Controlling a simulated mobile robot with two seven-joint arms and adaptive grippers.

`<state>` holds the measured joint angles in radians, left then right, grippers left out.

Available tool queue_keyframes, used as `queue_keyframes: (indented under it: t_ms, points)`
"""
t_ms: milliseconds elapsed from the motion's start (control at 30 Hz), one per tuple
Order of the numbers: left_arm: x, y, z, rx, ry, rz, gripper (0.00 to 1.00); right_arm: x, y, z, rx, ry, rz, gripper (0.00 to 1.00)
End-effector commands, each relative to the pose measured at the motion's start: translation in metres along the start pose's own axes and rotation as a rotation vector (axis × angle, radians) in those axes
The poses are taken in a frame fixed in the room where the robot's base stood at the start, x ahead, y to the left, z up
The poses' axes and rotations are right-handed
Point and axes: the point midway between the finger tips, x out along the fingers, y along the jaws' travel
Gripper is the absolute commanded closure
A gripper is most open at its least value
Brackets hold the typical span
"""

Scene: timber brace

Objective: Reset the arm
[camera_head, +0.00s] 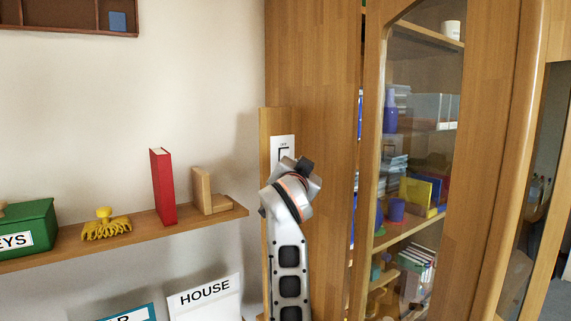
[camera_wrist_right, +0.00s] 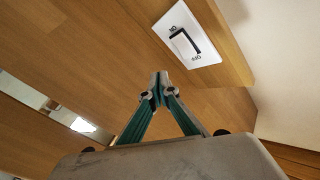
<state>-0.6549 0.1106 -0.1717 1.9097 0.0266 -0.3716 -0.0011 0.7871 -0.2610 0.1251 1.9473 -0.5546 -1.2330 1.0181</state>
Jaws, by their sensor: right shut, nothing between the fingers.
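My right arm stands upright in the lower middle of the head view, its wrist just below a white switch plate (camera_head: 283,143) on a wooden upright. The arm hides the lower part of the plate, and the fingers cannot be made out there. In the right wrist view my right gripper (camera_wrist_right: 160,80) is shut, its teal fingers meeting with nothing between them. The same switch plate (camera_wrist_right: 200,58) lies beyond and to the right of the fingertips, apart from them in the picture. My left gripper is in neither view.
A glass-doored cabinet (camera_head: 480,150) stands right of my arm. A "HOUSE" sign (camera_head: 205,298) sits below the shelf.

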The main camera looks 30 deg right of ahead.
Motion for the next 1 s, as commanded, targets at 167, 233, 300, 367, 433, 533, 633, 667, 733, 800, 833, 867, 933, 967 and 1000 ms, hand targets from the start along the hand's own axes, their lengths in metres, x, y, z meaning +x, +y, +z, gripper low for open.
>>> queue_keyframes:
  t_ms: [167,233,300,367,433,533,633,667,733,800,833,867,933,967,1000]
  points:
    - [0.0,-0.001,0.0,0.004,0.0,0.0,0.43,-0.004,0.004,0.001,0.002,-0.006,0.002,1.0]
    - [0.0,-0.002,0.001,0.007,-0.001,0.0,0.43,-0.004,0.004,0.002,0.002,-0.008,0.002,1.0]
    - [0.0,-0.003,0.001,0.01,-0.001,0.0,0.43,-0.004,0.004,0.003,0.002,-0.01,0.003,1.0]
    - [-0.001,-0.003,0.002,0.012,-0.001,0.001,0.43,-0.003,0.005,0.003,0.002,-0.011,0.004,1.0]
    - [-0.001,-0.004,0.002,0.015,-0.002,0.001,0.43,-0.003,0.005,0.004,0.002,-0.011,0.005,1.0]
    - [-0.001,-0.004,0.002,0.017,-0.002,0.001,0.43,-0.003,0.006,0.004,0.002,-0.012,0.006,1.0]
    - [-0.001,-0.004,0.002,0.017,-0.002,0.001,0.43,-0.003,0.006,0.006,-0.003,-0.014,0.005,1.0]
    - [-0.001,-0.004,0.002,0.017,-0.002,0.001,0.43,-0.003,0.007,0.01,-0.01,-0.017,0.003,1.0]
    - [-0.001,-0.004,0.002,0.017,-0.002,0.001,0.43,-0.002,0.011,0.025,-0.041,-0.029,-0.008,1.0]
    - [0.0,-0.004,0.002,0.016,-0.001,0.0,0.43,-0.002,0.017,0.052,-0.098,-0.053,-0.031,1.0]
    - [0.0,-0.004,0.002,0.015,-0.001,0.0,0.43,-0.003,0.02,0.067,-0.13,-0.065,-0.044,1.0]
    - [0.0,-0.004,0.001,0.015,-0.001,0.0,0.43,-0.004,0.024,0.083,-0.163,-0.08,-0.06,1.0]
    - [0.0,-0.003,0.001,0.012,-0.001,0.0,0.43,-0.009,0.036,0.126,-0.25,-0.118,-0.103,1.0]
    - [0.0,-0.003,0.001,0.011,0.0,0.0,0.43,-0.013,0.042,0.146,-0.288,-0.137,-0.124,1.0]
    - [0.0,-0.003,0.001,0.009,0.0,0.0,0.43,-0.018,0.051,0.171,-0.336,-0.161,-0.152,1.0]
